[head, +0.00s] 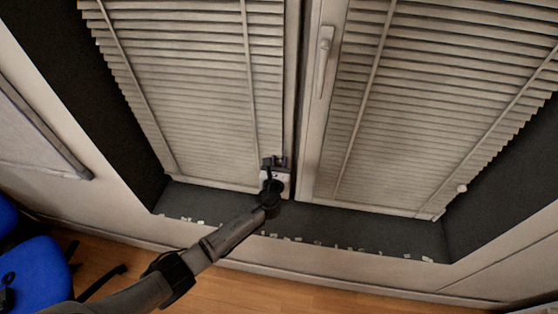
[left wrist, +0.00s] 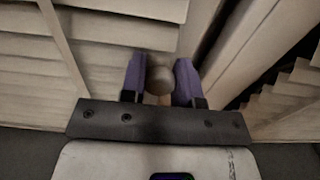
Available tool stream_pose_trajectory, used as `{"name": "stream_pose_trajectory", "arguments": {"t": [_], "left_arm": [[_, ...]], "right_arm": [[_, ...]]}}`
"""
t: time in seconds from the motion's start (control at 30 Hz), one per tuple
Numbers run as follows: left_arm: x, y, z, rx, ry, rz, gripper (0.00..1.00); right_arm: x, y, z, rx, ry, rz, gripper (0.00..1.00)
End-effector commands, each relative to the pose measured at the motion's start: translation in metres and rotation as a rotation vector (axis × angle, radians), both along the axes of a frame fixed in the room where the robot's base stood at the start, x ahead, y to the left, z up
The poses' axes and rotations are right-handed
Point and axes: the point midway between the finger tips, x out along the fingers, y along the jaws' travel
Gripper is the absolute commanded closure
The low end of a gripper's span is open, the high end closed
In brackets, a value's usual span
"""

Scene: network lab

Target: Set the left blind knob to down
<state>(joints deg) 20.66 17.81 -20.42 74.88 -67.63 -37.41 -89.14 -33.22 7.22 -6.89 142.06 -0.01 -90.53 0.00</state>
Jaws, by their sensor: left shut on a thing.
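The left blind knob (left wrist: 160,78) is a round, grey-brown knob at the bottom of the left blind. It sits between the two purple-lined fingers of my left gripper (left wrist: 159,70), which is shut on it. In the head view my left gripper (head: 274,163) is at the lower right corner of the left blind (head: 205,90), and it hides the knob there. I cannot tell the knob's setting. My right gripper is in neither view.
The right blind (head: 430,110) hangs beside the left one, with a window handle (head: 324,55) on the frame between them. A pale knob (head: 462,188) is at the right blind's lower right. A dark sill (head: 340,225) runs below. A blue chair (head: 35,270) stands at lower left.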

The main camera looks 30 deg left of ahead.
Motion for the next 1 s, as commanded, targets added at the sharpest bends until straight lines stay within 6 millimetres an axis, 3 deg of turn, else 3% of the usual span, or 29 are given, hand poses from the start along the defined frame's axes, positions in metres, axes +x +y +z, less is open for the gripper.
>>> {"name": "stream_pose_trajectory", "arguments": {"t": [0.47,0.5,0.73,1.0], "left_arm": [[-0.0010,0.0005,-0.0094,-0.001,0.007,0.001,1.00],[-0.0011,0.0005,-0.0099,0.000,0.009,0.001,0.69],[-0.0004,0.0002,-0.0074,-0.001,0.004,0.001,0.47],[-0.0011,-0.0004,-0.0055,0.000,0.001,0.000,0.46]], "right_arm": [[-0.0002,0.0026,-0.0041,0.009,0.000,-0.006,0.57],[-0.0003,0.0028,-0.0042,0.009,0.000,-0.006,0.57],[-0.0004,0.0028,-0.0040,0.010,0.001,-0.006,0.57],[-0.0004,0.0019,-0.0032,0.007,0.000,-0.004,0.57]]}}
